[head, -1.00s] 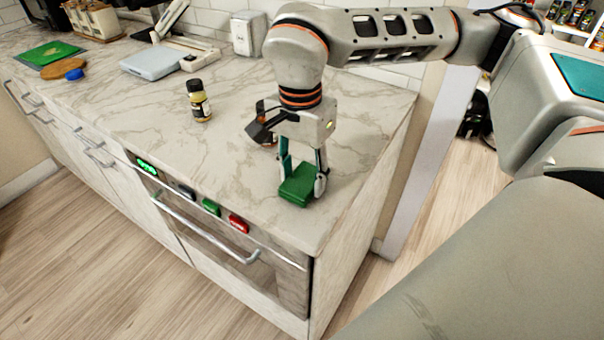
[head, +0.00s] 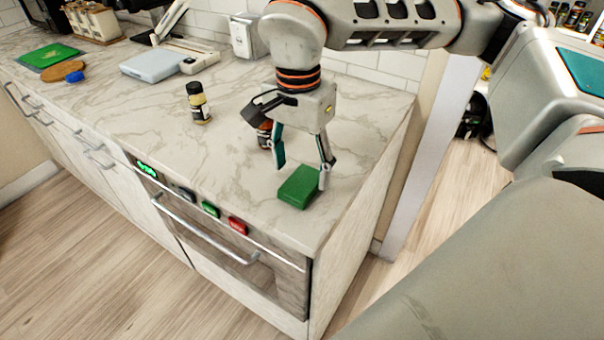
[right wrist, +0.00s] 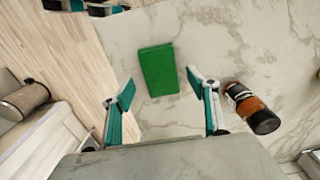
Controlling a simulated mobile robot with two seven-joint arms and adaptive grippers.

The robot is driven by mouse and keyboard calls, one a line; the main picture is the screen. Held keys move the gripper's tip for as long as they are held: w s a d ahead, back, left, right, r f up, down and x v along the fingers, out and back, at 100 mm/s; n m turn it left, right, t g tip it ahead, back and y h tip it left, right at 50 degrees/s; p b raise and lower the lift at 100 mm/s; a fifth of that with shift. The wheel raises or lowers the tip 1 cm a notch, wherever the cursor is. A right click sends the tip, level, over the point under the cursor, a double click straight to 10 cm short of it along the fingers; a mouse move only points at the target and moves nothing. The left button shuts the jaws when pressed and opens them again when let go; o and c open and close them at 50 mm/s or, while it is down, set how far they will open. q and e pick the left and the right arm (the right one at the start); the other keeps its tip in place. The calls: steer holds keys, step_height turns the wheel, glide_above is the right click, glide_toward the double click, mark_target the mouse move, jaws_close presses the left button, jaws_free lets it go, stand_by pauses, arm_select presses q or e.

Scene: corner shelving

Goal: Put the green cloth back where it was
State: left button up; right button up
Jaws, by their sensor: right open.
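The green cloth (head: 298,187), a folded block shape, lies flat on the marble counter (head: 240,170) near its front right corner. It also shows in the right wrist view (right wrist: 158,70), ahead of the fingertips. My right gripper (head: 302,172) is open and empty, just above and behind the cloth. In the right wrist view its two fingers (right wrist: 168,92) are spread apart, with the cloth beyond them and clear of both. My left gripper does not show in the head view.
A spice jar with a dark lid (head: 198,103) stands left on the counter. A second jar (head: 265,134) stands behind my right gripper, and beside its finger in the right wrist view (right wrist: 252,108). A scale (head: 152,62) and a green board (head: 48,54) are farther left.

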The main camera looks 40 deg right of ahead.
mark_target(300, 183)
step_height(300, 183, up, 9)
steer(key=p, duration=0.1)
steer(key=shift+a, duration=0.15)
steer(key=shift+f, duration=0.1)
stand_by(0.5)
